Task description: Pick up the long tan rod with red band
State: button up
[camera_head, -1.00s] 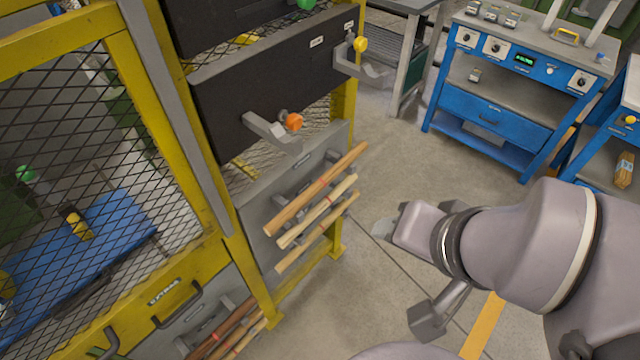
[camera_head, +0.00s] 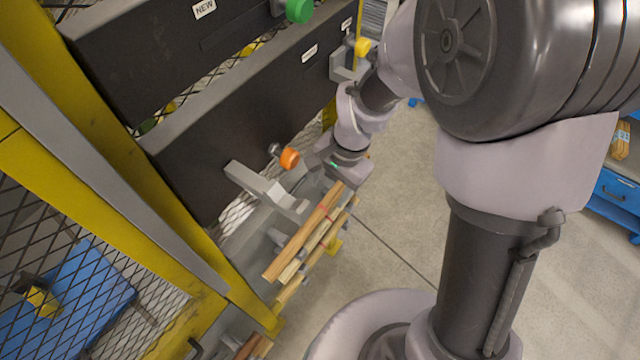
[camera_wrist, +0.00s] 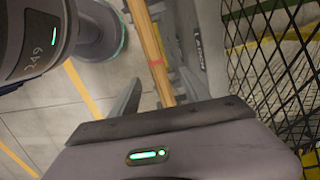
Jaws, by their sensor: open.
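Several tan rods lie slanted on the wall rack below the black drawers.
An orange knob (camera_head: 289,158) and a grey bracket (camera_head: 265,186) stick out near my gripper. A yellow knob (camera_head: 362,47) and green knob (camera_head: 299,10) are higher up. A mesh panel (camera_wrist: 275,65) stands at right in the wrist view. Floor (camera_head: 400,240) right of the rack is clear.

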aim_at(323, 207)
jog(key=f+b, duration=0.1)
jog(key=f, duration=0.1)
jog(key=s+a+f+b, duration=0.1)
jog(key=f, duration=0.1)
jog(key=f+b, duration=0.1)
jog(key=f, duration=0.1)
jog(key=shift+s+a, duration=0.3)
jog(key=shift+s, duration=0.05)
jog(key=shift+w, duration=0.15)
jog(key=shift+r, duration=0.1)
jog(key=shift+c, duration=0.7)
grip_shut()
